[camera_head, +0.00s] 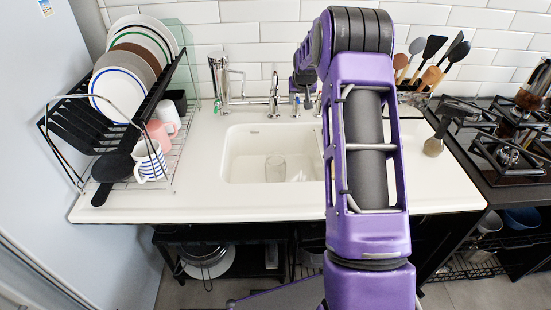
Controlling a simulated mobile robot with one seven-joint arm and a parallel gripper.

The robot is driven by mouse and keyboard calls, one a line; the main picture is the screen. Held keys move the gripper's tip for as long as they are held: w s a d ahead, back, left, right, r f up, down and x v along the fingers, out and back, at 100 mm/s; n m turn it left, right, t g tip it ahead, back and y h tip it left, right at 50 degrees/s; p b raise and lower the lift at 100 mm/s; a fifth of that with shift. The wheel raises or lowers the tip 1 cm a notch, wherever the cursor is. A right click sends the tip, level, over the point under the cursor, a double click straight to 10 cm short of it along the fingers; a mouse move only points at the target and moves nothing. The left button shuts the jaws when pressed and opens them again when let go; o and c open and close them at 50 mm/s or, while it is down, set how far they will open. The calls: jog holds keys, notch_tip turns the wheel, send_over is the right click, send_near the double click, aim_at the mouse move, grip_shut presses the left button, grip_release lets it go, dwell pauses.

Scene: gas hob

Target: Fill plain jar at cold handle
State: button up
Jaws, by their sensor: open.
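A clear, plain glass jar (275,167) stands in the white sink basin (240,160), left of my arm. A chrome tap (274,97) rises behind the basin. A small blue-marked handle (296,106) shows to the right of its spout; I take it for the cold handle. My gripper (303,92) is small and far off by the back wall, just above this handle. It looks open and empty, and my purple arm hides part of it. I cannot tell whether it touches the handle. No running water is visible.
A dish rack (85,125) with plates and mugs stands at the left. A faint clear object (299,176) lies in the basin near my arm. Utensils (433,65) and a gas hob (500,145) are at the right. The counter front left is clear.

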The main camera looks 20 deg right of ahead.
jog(key=shift+s+d, duration=0.25)
jog(key=shift+d, duration=0.7)
dwell(7.0)
